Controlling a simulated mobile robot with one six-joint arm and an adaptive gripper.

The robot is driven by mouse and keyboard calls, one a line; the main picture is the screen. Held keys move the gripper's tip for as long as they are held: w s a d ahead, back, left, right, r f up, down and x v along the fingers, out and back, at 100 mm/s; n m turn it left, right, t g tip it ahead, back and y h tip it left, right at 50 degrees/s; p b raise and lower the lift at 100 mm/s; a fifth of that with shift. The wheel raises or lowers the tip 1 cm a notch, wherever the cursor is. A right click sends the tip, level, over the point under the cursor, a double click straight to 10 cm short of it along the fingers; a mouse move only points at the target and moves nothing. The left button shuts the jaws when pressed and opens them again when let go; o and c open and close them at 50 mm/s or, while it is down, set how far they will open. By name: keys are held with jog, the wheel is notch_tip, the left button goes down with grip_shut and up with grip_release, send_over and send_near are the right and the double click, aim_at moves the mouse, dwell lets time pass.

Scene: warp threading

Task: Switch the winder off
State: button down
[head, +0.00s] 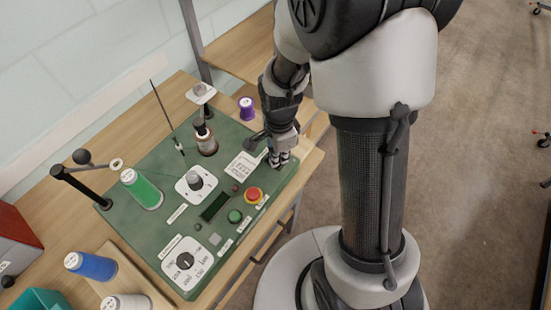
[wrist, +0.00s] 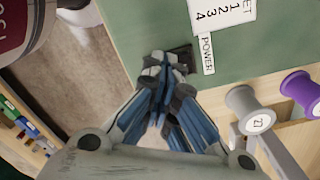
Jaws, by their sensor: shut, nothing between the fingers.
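The winder (head: 140,225) is a green panel on a wooden table, with knobs, buttons and spools on it; its green surface also shows in the wrist view (wrist: 140,25). A small dark switch (wrist: 184,54) sits beside a white POWER label (wrist: 207,54) near the panel's edge. My gripper (head: 280,161) is shut and empty, low over the panel's right corner. In the wrist view its fingertips (wrist: 166,64) are right at the switch and cover part of it. I cannot tell whether they touch it. The switch is hidden in the head view.
A green thread spool (head: 142,190) and a thin upright rod (head: 160,105) stand on the panel. A purple spool (head: 246,108) stands behind my gripper.

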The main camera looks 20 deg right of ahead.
jog(key=shift+r+p, duration=2.9)
jog(key=shift+r, duration=0.6)
jog(key=s+r+n+t+b, duration=0.4)
jog(key=s+r+n, duration=1.1)
jog(key=r, duration=0.3)
jog(key=shift+n+t, duration=0.3)
jog(key=shift+n, duration=0.6)
jog(key=shift+a, duration=0.1)
